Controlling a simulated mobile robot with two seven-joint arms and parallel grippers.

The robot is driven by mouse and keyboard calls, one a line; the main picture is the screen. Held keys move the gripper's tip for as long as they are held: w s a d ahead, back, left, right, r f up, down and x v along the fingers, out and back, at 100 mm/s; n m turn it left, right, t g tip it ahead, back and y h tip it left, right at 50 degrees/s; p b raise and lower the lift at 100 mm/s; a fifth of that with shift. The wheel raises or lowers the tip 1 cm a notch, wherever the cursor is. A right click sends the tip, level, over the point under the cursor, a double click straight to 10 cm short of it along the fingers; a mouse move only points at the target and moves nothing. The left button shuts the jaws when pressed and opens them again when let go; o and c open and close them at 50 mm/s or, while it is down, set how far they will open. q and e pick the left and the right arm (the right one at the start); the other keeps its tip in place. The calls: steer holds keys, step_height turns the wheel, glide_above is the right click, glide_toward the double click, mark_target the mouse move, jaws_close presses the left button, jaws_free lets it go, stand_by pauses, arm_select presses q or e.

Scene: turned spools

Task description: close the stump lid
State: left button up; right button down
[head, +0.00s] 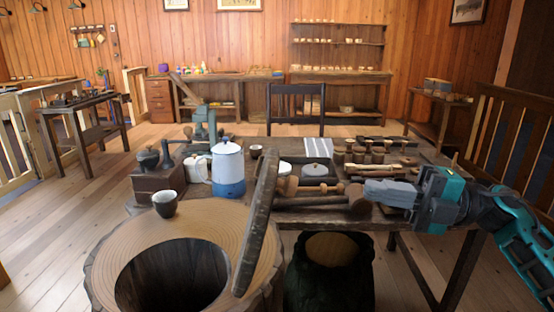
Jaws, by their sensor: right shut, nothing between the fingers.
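The stump (110,262) stands in the front left with a round, dark hollow (175,275) open in its top. Its bark-edged lid (258,225) stands up nearly on edge at the right side of the hollow, leaning slightly right at its top. My right gripper (368,190) comes in from the right, its grey fingers shut with nothing between them. It is over the front right of the work table, right of the lid and apart from it. My left gripper is not in view.
A dark cup (165,204) sits on the stump's rim, left of the lid. The work table (310,218) behind holds a white-and-blue pot (228,168), a grinder (148,160) and wooden spools and tools. A dark sack-like container (330,285) stands right of the stump.

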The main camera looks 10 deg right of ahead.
mark_target(297, 181)
arm_select(q)
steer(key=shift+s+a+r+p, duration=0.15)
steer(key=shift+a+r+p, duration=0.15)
steer(key=shift+p, duration=0.35)
arm_select(e)
steer(key=shift+n+g, duration=0.3)
steer(key=shift+g, duration=0.1)
steer(key=x, duration=1.3)
steer(key=shift+w+a+r, duration=0.15)
steer(key=shift+w+a, duration=0.05)
steer(key=shift+a, duration=0.1)
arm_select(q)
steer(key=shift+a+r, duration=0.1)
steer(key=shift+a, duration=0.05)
arm_select(e)
steer(key=shift+h, duration=0.3)
